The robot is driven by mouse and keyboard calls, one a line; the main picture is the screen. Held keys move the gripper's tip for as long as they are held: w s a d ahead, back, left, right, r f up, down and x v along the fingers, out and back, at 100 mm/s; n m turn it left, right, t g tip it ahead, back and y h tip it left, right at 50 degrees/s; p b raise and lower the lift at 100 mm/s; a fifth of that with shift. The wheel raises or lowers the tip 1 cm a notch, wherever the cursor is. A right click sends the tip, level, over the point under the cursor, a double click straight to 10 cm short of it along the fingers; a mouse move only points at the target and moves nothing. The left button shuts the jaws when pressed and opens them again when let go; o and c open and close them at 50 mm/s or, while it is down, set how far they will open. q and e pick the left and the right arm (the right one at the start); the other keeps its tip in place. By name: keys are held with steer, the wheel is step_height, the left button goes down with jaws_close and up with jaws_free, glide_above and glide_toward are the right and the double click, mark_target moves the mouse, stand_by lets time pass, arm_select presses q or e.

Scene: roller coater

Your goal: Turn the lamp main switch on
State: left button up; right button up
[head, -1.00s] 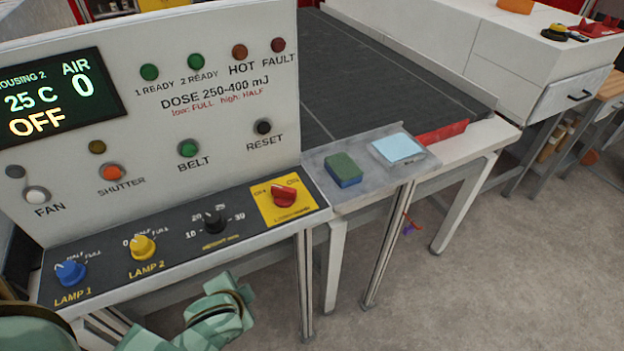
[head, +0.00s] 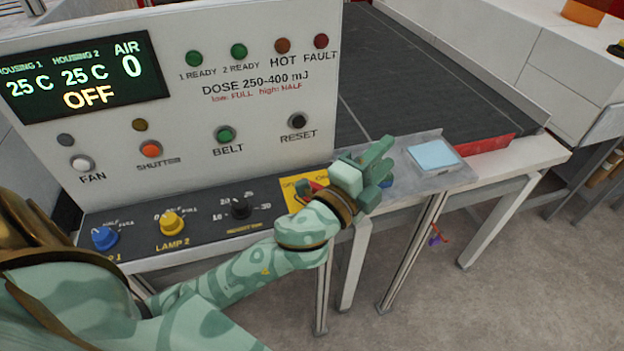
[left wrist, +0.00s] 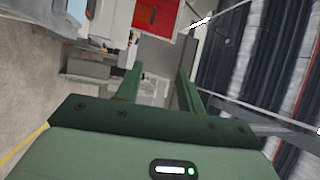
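The lamp main switch (head: 314,186) is a red rotary knob on a yellow plate (head: 291,190) at the right end of the dark control strip. My left gripper (head: 384,155) is in front of and beyond the switch, to its right, and my wrist hides most of the knob and part of the plate. I cannot tell the knob's setting. The left wrist view shows the left gripper (left wrist: 159,73) with its two green fingers apart and nothing between them. The large display (head: 88,78) reads OFF. My right gripper is not in view.
The lamp 1 knob (head: 105,238), lamp 2 knob (head: 171,224) and black knob (head: 240,207) sit left of the switch. Panel buttons, including reset (head: 297,120), are above. A grey shelf (head: 432,184) with a light-blue pad (head: 434,154) lies to the right, beside the conveyor (head: 420,90).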

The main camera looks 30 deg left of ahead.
arm_select(q)
steer(key=s+d+r+m+g+h, duration=0.1)
steer(key=d+r+m+g+h, duration=0.25)
steer(key=d+m+h, duration=0.35)
steer(key=s+d+r+m+g+h, duration=0.15)
steer(key=d+r+m+h, duration=0.25)
steer(key=m+h, duration=0.45)
steer(key=m+g+y, duration=1.4)
steer(key=m+y, duration=0.5)
glide_above(312, 183)
step_height(312, 183, down, 7)
step_height(312, 183, down, 16)
steer(key=shift+r+b, duration=0.25)
steer(key=shift+b, duration=0.2)
